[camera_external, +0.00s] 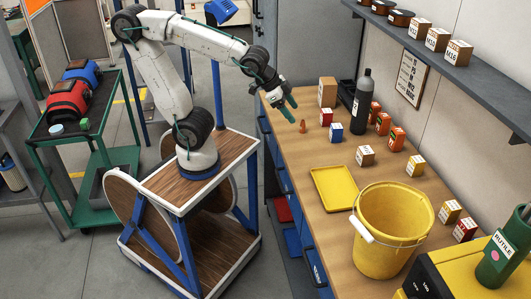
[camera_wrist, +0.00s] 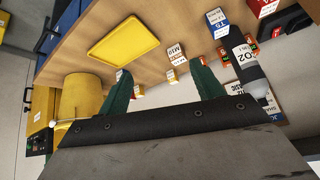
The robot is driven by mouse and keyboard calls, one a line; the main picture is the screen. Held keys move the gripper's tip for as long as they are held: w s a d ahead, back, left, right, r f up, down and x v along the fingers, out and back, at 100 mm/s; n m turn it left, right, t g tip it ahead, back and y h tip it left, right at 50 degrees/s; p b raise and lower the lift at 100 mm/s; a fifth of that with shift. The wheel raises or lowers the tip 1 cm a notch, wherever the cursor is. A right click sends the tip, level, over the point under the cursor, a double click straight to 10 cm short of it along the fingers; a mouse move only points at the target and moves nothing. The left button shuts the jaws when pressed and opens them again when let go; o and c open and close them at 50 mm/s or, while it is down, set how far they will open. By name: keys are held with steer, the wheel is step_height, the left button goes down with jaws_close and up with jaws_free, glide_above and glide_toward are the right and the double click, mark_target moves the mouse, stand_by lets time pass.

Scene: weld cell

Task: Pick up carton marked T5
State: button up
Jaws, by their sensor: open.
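A small blue carton (camera_external: 336,132) with a white label stands on the wooden bench. In the wrist view a blue carton (camera_wrist: 218,22) near the top carries a mark that looks like T5, though the print is too small to be sure. My gripper (camera_external: 288,115) hangs above the bench's left edge, to the left of the blue carton and apart from it. In the wrist view my gripper (camera_wrist: 160,72) shows two green fingers spread wide with nothing held between them.
Several other cartons line the bench's right side. A yellow tray (camera_external: 333,190) and yellow bucket (camera_external: 393,235) stand nearer. A shelf (camera_external: 478,82) overhangs the right.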

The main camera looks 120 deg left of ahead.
mark_target(342, 129)
steer(key=w+a+n+t+y, duration=0.2)
steer(key=a, duration=0.9)
steer(key=w+a+n+t+y, duration=0.1)
steer(key=w+a+t+y, duration=0.15)
steer(key=a, duration=0.75)
steer(key=f, duration=1.5)
steer(key=shift+w+a+f, duration=0.25)
steer(key=shift+f, duration=0.05)
steer(key=shift+y, duration=0.25)
steer(key=shift+x, duration=3.95)
steer(key=shift+d+f, duration=0.15)
steer(key=c, duration=1.1)
